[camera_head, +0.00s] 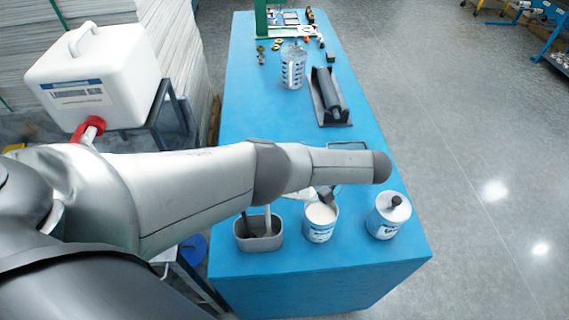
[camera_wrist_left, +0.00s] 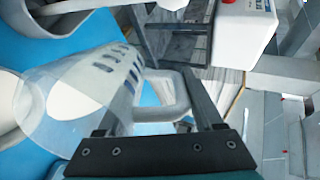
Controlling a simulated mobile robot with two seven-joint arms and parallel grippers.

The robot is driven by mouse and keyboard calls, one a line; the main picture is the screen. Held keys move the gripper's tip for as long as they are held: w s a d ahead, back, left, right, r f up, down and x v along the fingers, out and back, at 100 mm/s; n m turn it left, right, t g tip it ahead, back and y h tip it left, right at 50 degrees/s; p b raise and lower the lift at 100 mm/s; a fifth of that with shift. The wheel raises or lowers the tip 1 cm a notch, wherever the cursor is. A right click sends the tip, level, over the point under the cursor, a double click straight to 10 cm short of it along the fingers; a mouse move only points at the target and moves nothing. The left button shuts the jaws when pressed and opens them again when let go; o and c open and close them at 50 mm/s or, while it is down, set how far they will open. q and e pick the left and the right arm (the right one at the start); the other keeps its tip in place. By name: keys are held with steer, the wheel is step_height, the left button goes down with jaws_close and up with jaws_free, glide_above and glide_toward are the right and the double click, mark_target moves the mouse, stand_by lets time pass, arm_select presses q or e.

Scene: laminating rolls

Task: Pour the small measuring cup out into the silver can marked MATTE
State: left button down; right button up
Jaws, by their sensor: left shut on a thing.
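My left gripper (camera_wrist_left: 157,100) is shut on the handle of the small measuring cup (camera_wrist_left: 130,72), a clear cup with blue marks. The cup lies tilted in the left wrist view, with white showing inside its wide end. In the head view my left arm crosses the table and hides most of the cup and gripper. An open can (camera_head: 320,226) with a blue label and a white inside stands just in front of the arm. A lidded can (camera_head: 386,222) with a black knob stands to its right. I cannot read MATTE on either. My right gripper is not in view.
A grey container (camera_head: 258,243) with upright handles stands left of the open can. A larger clear measuring cup (camera_head: 292,70) and a dark roller in a cradle (camera_head: 328,95) stand farther back. A white jug (camera_head: 95,75) with a red tap is at left. The table's front strip is clear.

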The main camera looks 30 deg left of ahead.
arm_select(q)
steer(key=shift+a+f+h+p, duration=0.15)
steer(key=shift+a+h+p, duration=0.3)
steer(key=shift+p, duration=0.35)
steer(key=shift+f+h, duration=0.2)
steer(key=shift+h, duration=0.05)
steer(key=shift+a+f+h, duration=0.35)
steer(key=shift+a+h, duration=0.1)
steer(key=shift+h, duration=0.25)
steer(key=shift+s, duration=0.1)
steer(key=h, duration=0.2)
steer(key=shift+a+t+h, duration=0.3)
steer(key=shift+a+h, duration=0.05)
steer(key=shift+h, duration=0.05)
